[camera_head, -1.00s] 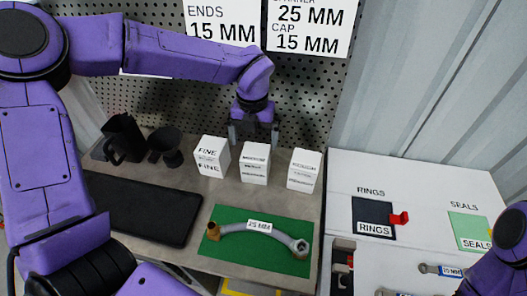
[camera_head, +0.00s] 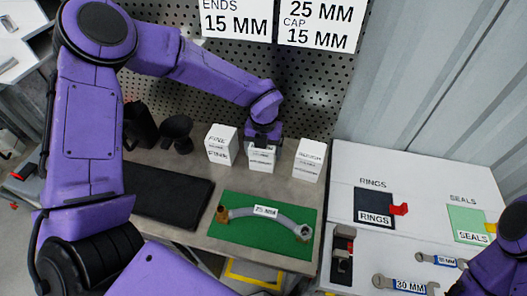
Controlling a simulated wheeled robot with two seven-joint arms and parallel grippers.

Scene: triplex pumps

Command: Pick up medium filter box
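The medium filter box is a white box, the middle one of three in a row on the grey bench (camera_head: 261,163). The left box (camera_head: 222,144) reads FINE and the right box (camera_head: 309,160) seems to read ROUGH; the middle label is too small to read. My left gripper (camera_head: 263,143) is down at the top of the middle box and covers its upper part. Its fingers are mostly hidden, so I cannot tell whether they are closed on it. My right arm shows at the lower right edge, its gripper out of view.
The pegboard is close behind. A white table (camera_head: 420,180) with rings and seals stands right.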

